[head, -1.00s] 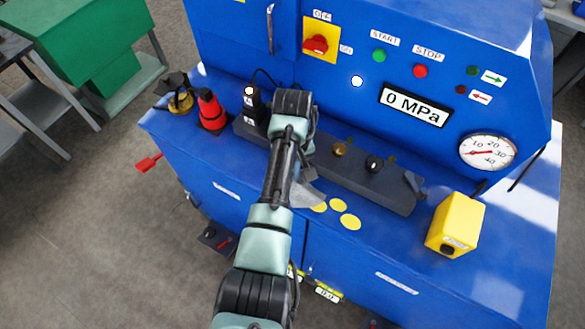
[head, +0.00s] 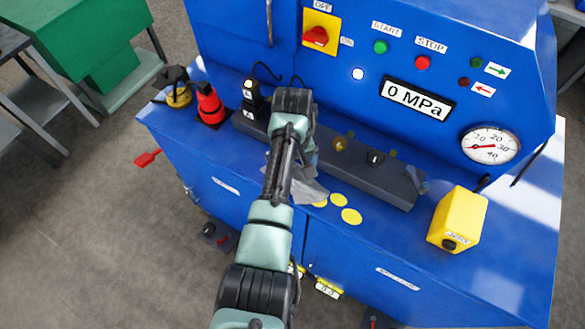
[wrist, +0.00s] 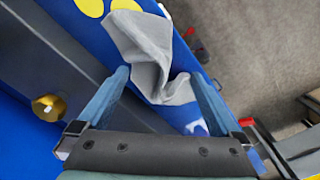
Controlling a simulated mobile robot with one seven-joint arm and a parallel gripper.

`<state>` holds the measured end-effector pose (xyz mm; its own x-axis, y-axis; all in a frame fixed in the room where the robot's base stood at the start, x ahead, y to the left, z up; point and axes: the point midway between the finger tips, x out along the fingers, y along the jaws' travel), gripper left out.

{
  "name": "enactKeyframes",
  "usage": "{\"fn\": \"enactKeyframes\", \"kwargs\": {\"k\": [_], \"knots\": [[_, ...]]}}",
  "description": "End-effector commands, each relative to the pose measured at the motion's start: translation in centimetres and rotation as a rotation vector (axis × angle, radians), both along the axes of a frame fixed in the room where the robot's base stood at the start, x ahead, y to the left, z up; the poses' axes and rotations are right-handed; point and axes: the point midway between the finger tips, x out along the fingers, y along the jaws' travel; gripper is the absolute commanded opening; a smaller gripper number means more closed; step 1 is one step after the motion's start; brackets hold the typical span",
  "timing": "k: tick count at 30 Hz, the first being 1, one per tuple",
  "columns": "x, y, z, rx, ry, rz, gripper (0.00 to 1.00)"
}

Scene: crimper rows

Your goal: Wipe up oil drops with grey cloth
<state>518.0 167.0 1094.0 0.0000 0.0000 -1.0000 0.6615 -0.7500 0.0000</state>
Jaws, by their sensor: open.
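The grey cloth (head: 310,190) lies crumpled on the front of the blue bench, partly hidden by my arm. In the wrist view the cloth (wrist: 150,45) stands in folds between and beyond the two fingers. My gripper (wrist: 157,76) is open around the near end of the cloth, with gaps beside it; whether a finger touches it I cannot tell. The oil drops are flat yellow spots right of the cloth: one spot (head: 351,216) is in front, another (head: 338,200) behind it, and a third (head: 320,204) partly covered at the cloth's edge. Yellow spots (wrist: 90,6) also show at the wrist view's top.
A dark block with brass fittings (head: 340,144) runs behind the cloth. A red-and-black object (head: 210,105) stands at left, a yellow box (head: 458,220) at right. The blue bench top (head: 400,235) is clear between the spots and the box.

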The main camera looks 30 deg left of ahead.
Motion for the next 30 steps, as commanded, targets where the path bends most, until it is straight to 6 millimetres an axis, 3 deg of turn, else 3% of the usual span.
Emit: {"fn": "enactKeyframes", "kwargs": {"k": [8, 22, 30], "knots": [[0.0, 0.0, -0.2, 0.000, 0.000, 0.000, 1.00], [0.0, 0.0, -2.6, 0.000, 0.000, 0.000, 1.00], [0.0, 0.0, -2.4, -0.001, 0.001, 0.000, 0.74]]}}
